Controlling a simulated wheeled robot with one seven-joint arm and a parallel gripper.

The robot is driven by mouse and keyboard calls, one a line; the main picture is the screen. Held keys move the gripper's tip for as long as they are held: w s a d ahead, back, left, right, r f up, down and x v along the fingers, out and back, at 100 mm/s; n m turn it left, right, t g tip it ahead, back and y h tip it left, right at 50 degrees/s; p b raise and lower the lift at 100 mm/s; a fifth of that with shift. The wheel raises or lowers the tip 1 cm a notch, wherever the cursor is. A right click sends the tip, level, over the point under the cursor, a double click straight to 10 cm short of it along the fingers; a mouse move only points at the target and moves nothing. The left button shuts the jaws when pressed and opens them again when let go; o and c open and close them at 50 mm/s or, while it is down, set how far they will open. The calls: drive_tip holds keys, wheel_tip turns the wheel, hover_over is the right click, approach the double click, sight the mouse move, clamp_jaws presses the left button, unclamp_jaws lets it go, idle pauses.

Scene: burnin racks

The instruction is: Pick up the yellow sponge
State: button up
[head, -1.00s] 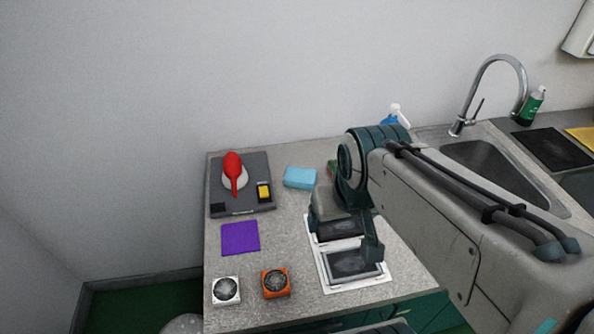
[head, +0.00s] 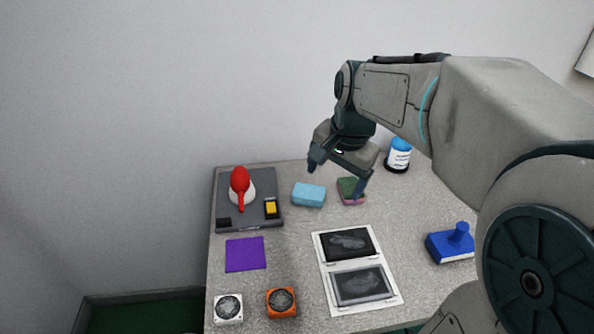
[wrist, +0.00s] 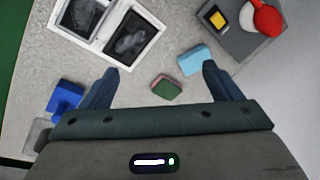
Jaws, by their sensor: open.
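No plainly yellow sponge shows. A light blue sponge-like block (head: 309,195) lies on the counter right of the grey board; it is also in the wrist view (wrist: 193,60). A block with a dark green top and pink side (head: 349,190) lies to its right; it shows in the wrist view (wrist: 167,89) between and beyond my fingers. A small yellow piece in a black holder (head: 271,208) sits on the grey board. My gripper (head: 338,174) is open and empty above the counter, over the blue and green-pink blocks; its fingers frame the wrist view (wrist: 160,72).
The grey board (head: 232,220) bears a red-and-white object (head: 240,186). A purple square (head: 245,254), a white fan-like cube (head: 228,308), an orange one (head: 281,302) and a white double-framed panel (head: 323,262) lie nearer. A blue-capped jar (head: 399,153) and blue handled block (head: 450,245) are right.

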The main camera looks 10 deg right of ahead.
drive_tip(key=w+f+m+b, duration=0.25)
drive_tip(key=w+m, duration=0.35)
drive_tip(key=w, duration=0.4)
drive_tip(key=m+g+b, duration=0.2)
drive_tip(key=m, duration=0.6)
approach(309, 191)
wheel_tip(309, 191, down, 4)
drive_tip(key=shift+d+f+p, duration=0.15)
drive_tip(key=shift+f+p, duration=0.05)
drive_tip(key=shift+p, duration=0.15)
drive_tip(key=shift+a+f+p, duration=0.2)
drive_tip(key=shift+f, duration=1.1)
drive_tip(key=shift+a+f+p, duration=0.2)
drive_tip(key=shift+a+f, duration=0.05)
drive_tip(key=shift+f, duration=1.1)
drive_tip(key=c, duration=1.1)
drive_tip(key=shift+c, duration=0.2)
drive_tip(key=shift+r, duration=0.1)
